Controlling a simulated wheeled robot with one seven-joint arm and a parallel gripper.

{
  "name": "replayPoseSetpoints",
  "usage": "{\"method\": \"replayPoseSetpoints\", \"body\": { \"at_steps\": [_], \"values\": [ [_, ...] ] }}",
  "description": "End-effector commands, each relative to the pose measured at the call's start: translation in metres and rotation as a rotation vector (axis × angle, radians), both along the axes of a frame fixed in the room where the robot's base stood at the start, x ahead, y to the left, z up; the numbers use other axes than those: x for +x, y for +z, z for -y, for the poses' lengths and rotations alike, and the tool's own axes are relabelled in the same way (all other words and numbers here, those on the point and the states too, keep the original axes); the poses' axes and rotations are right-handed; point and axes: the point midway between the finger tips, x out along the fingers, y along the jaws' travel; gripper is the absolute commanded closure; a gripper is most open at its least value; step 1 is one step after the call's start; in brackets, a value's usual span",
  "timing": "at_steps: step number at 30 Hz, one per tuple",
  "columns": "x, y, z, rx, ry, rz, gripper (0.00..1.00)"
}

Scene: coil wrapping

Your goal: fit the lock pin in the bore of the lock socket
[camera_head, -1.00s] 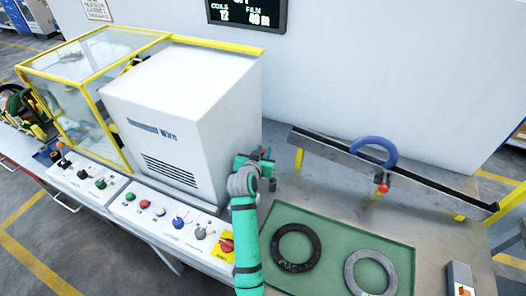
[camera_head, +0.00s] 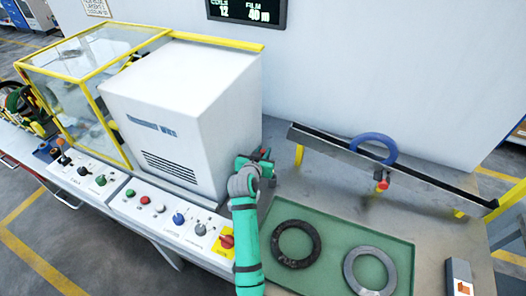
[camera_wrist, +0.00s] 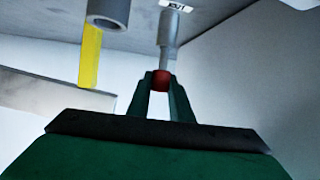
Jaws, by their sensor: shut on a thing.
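My gripper (camera_wrist: 161,82) is shut on the red knob (camera_wrist: 161,78) of the lock pin, seen at the fingertips in the wrist view. A thin neck joins the knob to a thicker grey cylindrical part (camera_wrist: 172,28) in line with it; whether this is all pin or partly a holder, I cannot tell. A hollow grey cylinder (camera_wrist: 107,14) with a dark bore, apparently the lock socket, stands apart to the left. In the head view my gripper (camera_head: 264,166) is beside the white machine, with a short grey cylinder (camera_head: 273,183) just below it on the table.
The white machine (camera_head: 180,110) stands close left of my gripper. A sloping rail (camera_head: 420,176) on yellow posts carries a blue ring (camera_head: 374,141) to the right. A green mat (camera_head: 335,236) with a black ring (camera_head: 275,243) and a grey ring (camera_head: 350,268) lies in front.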

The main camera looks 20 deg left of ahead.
Motion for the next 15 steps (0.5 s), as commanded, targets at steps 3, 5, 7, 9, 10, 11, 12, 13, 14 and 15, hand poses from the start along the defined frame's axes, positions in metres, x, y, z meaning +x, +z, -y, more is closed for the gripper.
{"method": "replayPoseSetpoints", "body": {
  "at_steps": [3, 5, 7, 9, 10, 11, 12, 13, 14, 15],
  "values": [
    [0.000, -0.003, 0.000, 0.000, 0.000, 0.000, 1.00],
    [0.000, -0.004, 0.000, 0.000, 0.000, 0.000, 1.00],
    [0.000, -0.005, 0.000, 0.000, 0.000, -0.001, 1.00],
    [0.000, -0.007, 0.000, -0.001, -0.001, -0.001, 1.00],
    [0.000, -0.008, 0.000, -0.001, -0.001, -0.001, 1.00],
    [0.000, -0.008, 0.000, -0.001, -0.001, -0.001, 1.00],
    [0.000, -0.009, 0.000, -0.001, -0.001, -0.001, 1.00],
    [0.000, -0.010, 0.000, -0.001, -0.001, -0.001, 1.00],
    [0.000, -0.011, 0.000, -0.001, -0.001, -0.001, 1.00],
    [0.000, -0.011, 0.000, -0.001, -0.001, -0.001, 1.00]
  ]
}}
